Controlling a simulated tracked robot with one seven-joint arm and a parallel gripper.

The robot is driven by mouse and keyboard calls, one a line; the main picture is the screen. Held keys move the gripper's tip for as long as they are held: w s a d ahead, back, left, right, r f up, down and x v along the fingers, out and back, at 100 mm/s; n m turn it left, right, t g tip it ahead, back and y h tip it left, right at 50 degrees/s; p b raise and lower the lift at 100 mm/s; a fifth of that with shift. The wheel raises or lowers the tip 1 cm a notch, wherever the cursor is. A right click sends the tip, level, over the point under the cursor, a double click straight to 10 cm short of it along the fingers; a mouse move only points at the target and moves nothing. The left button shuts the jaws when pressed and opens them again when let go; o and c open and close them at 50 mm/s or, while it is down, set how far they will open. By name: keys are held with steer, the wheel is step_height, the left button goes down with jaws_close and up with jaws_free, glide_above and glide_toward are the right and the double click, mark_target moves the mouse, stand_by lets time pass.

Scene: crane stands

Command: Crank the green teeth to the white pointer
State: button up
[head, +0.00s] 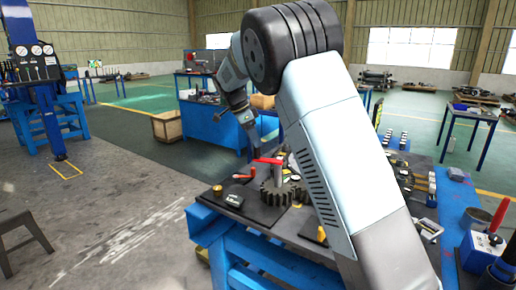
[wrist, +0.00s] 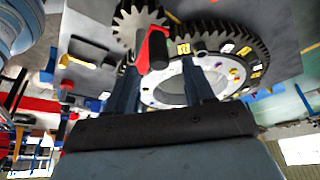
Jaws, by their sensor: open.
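A red crank handle (head: 267,161) stands above a dark toothed gear (head: 275,195) on the bench. In the wrist view the red crank (wrist: 152,50) lies between a small grey gear (wrist: 138,20) and a large toothed ring (wrist: 262,62). The ring's pale face carries several small coloured marks, yellow, white and purple among them. I cannot pick out the green teeth or the white pointer for sure. My gripper (wrist: 160,75) is open, its two fingers apart with the crank's near end showing between them. Whether they touch it is unclear. My arm hides part of the gears in the head view.
A stool (head: 22,235) is at lower left. Open floor lies left of the bench.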

steer(key=v, duration=0.8)
steer(key=shift+d, duration=0.1)
steer(key=shift+c, duration=0.2)
stand_by(0.4)
